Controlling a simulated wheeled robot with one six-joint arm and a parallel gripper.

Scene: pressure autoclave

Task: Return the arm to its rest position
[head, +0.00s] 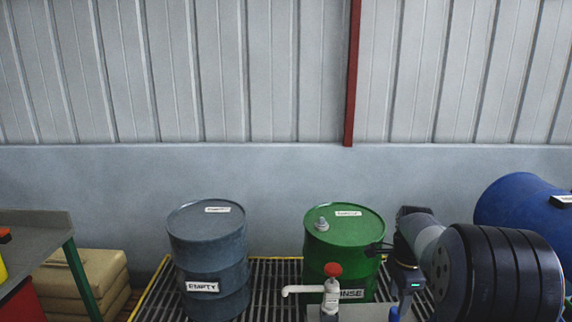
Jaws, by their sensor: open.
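My arm reaches in from the right edge of the head view, with a large black ribbed joint nearest the camera. My gripper (376,250) is small and dark at the far end of the arm, pointing left in front of the green drum's right side. It is open, and I see nothing between its fingers. I cannot tell whether it touches the green drum (336,262). Part of the drum's right side is hidden behind my wrist.
A grey drum (209,255) labelled EMPTY stands on a yellow-edged grating (268,284). A white spout with a red knob (332,270) stands before the green drum. A blue drum (512,200) is at right.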

